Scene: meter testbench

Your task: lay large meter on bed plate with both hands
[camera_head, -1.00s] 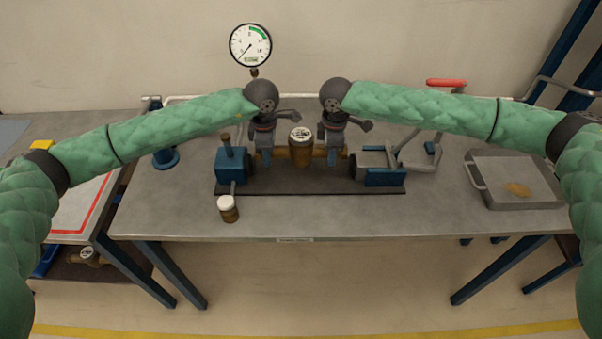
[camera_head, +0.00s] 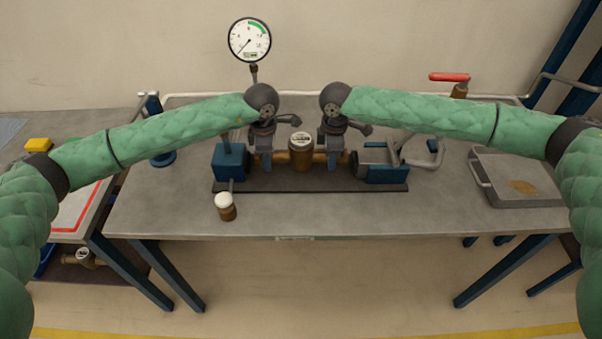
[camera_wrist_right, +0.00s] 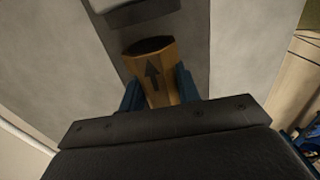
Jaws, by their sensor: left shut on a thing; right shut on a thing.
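The large meter (camera_head: 301,154) is a brass body with a white dial on top and a pipe end on each side. It lies level at the bed plate (camera_head: 290,184), between the blue block and the blue clamp; whether it touches its supports is hidden. My left gripper (camera_head: 265,160) is shut on its left pipe end. My right gripper (camera_head: 334,160) is shut on its right pipe end. In the right wrist view the brass end (camera_wrist_right: 155,75) with a dark arrow sits between the blue fingers, its open mouth facing a grey part.
A blue block (camera_head: 230,161) and a blue clamp (camera_head: 384,170) stand at the plate's ends. A pressure gauge (camera_head: 249,40) rises behind. A grey tray (camera_head: 515,180) lies right; the front table strip is clear.

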